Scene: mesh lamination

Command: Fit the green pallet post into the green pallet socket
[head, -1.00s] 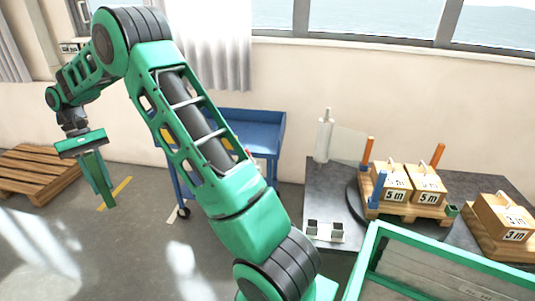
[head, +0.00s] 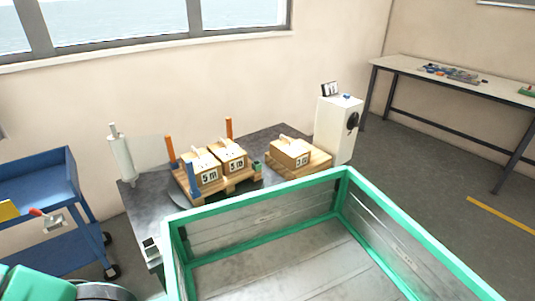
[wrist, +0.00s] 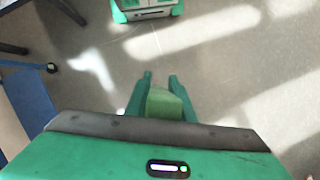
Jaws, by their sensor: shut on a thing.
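In the wrist view my gripper (wrist: 160,80) is shut on the green post (wrist: 163,103), which sits between its two green fingers above bare floor. Neither the gripper nor the post shows in the head view. The pallet (head: 235,184) is on the dark table in the head view, with two orange posts (head: 171,150), a blue post (head: 193,180) and two boxes marked 5 m. The small green socket (head: 256,166) is at the pallet's right corner and looks empty. The gripper is away from the pallet.
A large green-framed bin (head: 262,208) stands in front of the table. Another box (head: 290,153) is on a wooden base at the right of the table, near a white machine (head: 338,130). A blue cart (head: 35,190) stands at left. A bench (head: 450,80) is at far right.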

